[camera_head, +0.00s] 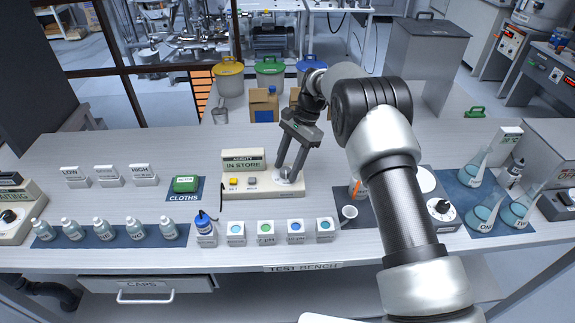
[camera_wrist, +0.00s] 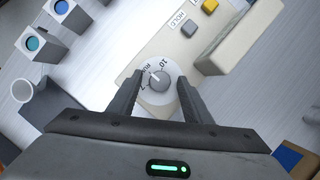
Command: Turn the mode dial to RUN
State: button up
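The mode dial is a grey round knob (camera_wrist: 159,80) on a white disc with printed marks, at the right end of the cream box (camera_head: 240,187) whose sign reads IN STORE. In the wrist view, a white pointer line on the knob points to the upper left. Lettering that looks like RUN is beside it, and 10 and 7 are also on the disc. My gripper (camera_head: 288,173) reaches down over the dial. In the wrist view its fingers (camera_wrist: 158,100) stand on either side of the knob, with a visible gap on both sides. It holds nothing.
Yellow and grey buttons (camera_head: 242,181) sit left of the dial on the box. A row of sample blocks with coloured tops (camera_head: 266,228) and a small white cup (camera_head: 348,212) stand in front. Blue-liquid flasks (camera_head: 483,213) stand at the right, several bottles (camera_head: 103,228) at the left.

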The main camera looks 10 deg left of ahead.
jog(key=p+v, duration=0.3)
jog(key=v, duration=1.4)
jog(key=shift+w+r, duration=0.15)
jog(key=shift+w, duration=0.05)
jog(key=shift+d, duration=0.1)
